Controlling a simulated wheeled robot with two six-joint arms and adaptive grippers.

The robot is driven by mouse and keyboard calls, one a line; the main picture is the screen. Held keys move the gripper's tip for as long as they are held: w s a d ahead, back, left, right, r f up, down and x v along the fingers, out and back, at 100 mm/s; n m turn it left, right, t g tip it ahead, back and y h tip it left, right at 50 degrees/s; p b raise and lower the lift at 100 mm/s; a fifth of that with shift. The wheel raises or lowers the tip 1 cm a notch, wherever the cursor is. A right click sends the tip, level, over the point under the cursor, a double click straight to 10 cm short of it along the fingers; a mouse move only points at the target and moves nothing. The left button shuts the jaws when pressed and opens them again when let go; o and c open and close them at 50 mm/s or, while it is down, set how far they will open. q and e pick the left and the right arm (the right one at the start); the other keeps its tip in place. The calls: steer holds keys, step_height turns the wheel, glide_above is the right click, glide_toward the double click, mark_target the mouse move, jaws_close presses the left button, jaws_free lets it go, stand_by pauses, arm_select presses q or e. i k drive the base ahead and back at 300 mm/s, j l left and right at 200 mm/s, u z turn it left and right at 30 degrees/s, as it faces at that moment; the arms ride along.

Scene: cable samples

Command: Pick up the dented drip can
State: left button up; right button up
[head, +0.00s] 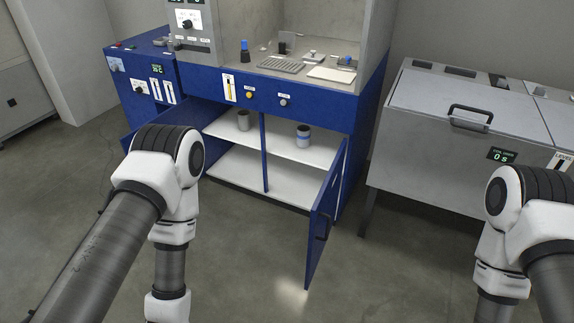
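Two small grey cans stand on the upper shelf inside the open blue cabinet in the head view. The left can (243,121) is plain dark grey and stands in the left compartment. The right can (303,136) has a blue and a pale band and stands in the right compartment. Both look upright. They are too small for me to tell which one is dented. My two arms are in view, but both grippers are outside the picture, below its lower edge.
The blue cabinet's right door (324,215) stands open towards me; its left door (140,125) is swung open, partly behind my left arm. A divider (264,155) splits the cabinet. A grey lidded machine (440,130) stands right. Floor (255,255) before the cabinet is clear.

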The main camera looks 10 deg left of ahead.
mark_target(244, 121)
steer(key=j+z, duration=0.15)
steer(key=z, duration=0.55)
steer(key=i+j+z, duration=0.1)
steer(key=j+z, duration=0.25)
steer(key=j, duration=0.45)
steer(key=j+z, duration=0.35)
steer(key=j, duration=0.5)
steer(key=j+z, duration=0.35)
steer(key=j, duration=1.45)
steer(key=k+j, duration=0.1)
steer(key=j, duration=0.9)
steer(key=j+z, duration=0.1)
steer(key=j, duration=0.85)
steer(key=k, duration=0.05)
